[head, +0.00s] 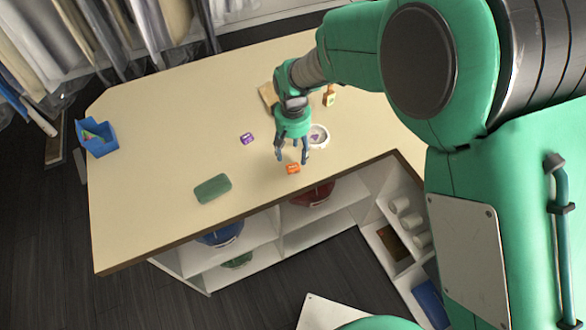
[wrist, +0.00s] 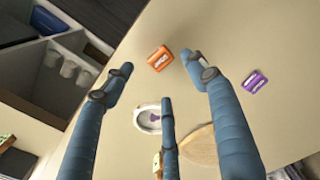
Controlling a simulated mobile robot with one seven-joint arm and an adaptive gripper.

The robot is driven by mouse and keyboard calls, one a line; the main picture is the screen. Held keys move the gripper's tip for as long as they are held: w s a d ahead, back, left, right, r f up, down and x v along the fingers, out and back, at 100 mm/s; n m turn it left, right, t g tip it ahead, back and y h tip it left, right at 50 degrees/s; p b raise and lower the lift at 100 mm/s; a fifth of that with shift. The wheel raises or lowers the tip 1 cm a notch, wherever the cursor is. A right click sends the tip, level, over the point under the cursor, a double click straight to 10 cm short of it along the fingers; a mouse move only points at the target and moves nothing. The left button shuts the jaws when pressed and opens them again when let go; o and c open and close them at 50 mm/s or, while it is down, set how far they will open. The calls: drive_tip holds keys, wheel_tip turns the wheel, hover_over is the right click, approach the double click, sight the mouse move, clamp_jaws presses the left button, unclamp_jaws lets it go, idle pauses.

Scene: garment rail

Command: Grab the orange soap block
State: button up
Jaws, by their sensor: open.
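The orange soap block (head: 293,168) lies on the tabletop near its front edge, with pale lettering on its top. In the wrist view the orange soap block (wrist: 160,58) lies beyond the fingertips, between the two outer fingers. My gripper (head: 293,155) is open and empty above the table, just behind the block in the head view. In the wrist view my gripper (wrist: 160,85) shows its blue fingers spread apart, with a third finger low between them. I see no contact with the block.
A purple block (head: 247,138) lies left of my gripper. A white dish (head: 318,136) is close at its right, with a wooden board (head: 268,95) and bottle (head: 329,96) behind.

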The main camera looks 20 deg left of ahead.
sight(293, 166)
drive_tip(key=shift+f, duration=1.65)
drive_tip(key=shift+w+f+b, duration=0.2)
drive_tip(key=shift+f+b, duration=0.25)
drive_tip(key=shift+f, duration=2.2)
drive_tip(key=c, duration=1.1)
